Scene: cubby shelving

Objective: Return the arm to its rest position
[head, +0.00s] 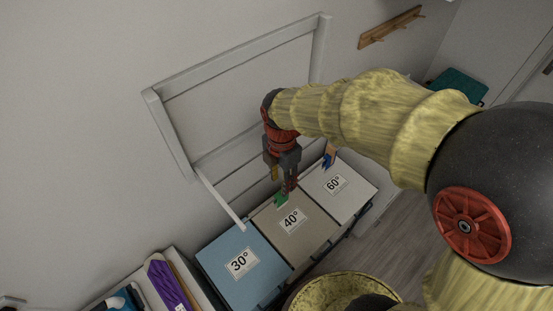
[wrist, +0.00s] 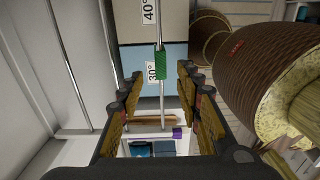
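My yellow arm (head: 385,115) reaches in from the right in the head view. My gripper (head: 288,188) is above the panel marked 40°, close to the white wall frame. In the wrist view my gripper (wrist: 158,80) has its fingers wide apart with nothing between the pads. A green item (wrist: 160,63) is on a thin metal bar just beyond the fingertips, apart from them. It also shows as a small green patch (head: 281,200) below my gripper in the head view, partly hidden by the fingers.
Panels marked 30° (head: 222,262), 40° (head: 318,228) and 60° (head: 350,205) lie below. A white drying frame (head: 235,62) projects from the wall. A blue and orange item (head: 330,155) hangs near 60°. A purple item (head: 163,283) is at lower left. A wooden peg rail (head: 390,27) is high up.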

